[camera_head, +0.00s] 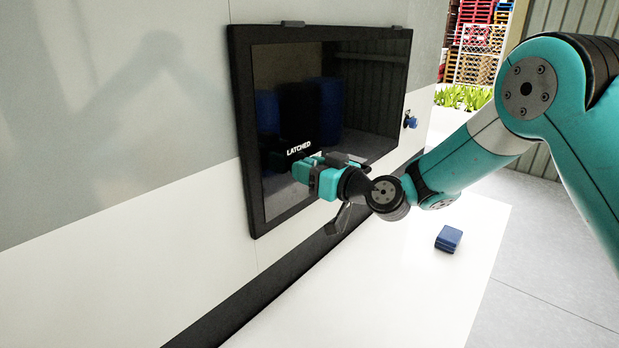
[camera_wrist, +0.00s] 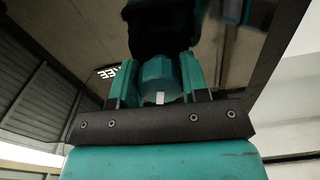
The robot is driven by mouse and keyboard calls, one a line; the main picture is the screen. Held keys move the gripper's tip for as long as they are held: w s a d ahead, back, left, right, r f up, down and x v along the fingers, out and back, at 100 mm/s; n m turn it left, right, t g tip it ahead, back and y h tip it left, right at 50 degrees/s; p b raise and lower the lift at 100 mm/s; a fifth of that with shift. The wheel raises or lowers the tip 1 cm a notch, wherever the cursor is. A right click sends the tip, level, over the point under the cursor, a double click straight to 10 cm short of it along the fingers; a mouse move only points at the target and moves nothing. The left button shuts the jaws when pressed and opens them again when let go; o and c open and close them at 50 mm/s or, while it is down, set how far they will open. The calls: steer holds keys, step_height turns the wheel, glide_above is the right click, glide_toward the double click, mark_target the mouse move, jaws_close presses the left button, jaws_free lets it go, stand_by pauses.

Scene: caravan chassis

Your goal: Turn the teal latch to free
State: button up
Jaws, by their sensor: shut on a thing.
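The teal latch (camera_wrist: 158,78) is a faceted knob with a white mark on its near side, seen in the wrist view. It is on the dark window panel (camera_head: 262,205). My gripper (camera_wrist: 156,82) has one finger on each side of the knob and is shut on it. In the head view my gripper (camera_head: 312,169) is at the panel just under the white word LATCHED (camera_head: 299,148), and the knob is largely hidden by the fingers. In the wrist view part of the word FREE (camera_wrist: 107,73) shows upside down left of the fingers. The white mark faces my palm.
A blue fitting (camera_head: 411,122) is on the wall right of the window's black frame. A blue box (camera_head: 449,238) lies on the white surface (camera_head: 400,285) below my forearm. The wall left of the window is bare. Crates and plants are far behind.

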steer(key=m+b, duration=0.2)
steer(key=m, duration=0.1)
steer(key=shift+f+m, duration=0.1)
steer(key=shift+m, duration=0.2)
steer(key=m, duration=0.3)
steer(key=shift+m+b, duration=0.3)
steer(key=shift+b, duration=0.1)
steer(key=m, duration=0.3)
steer(key=shift+r+m, duration=0.2)
steer(key=shift+m, duration=1.7)
steer(key=o, duration=0.9)
steer(key=shift+s, duration=0.1)
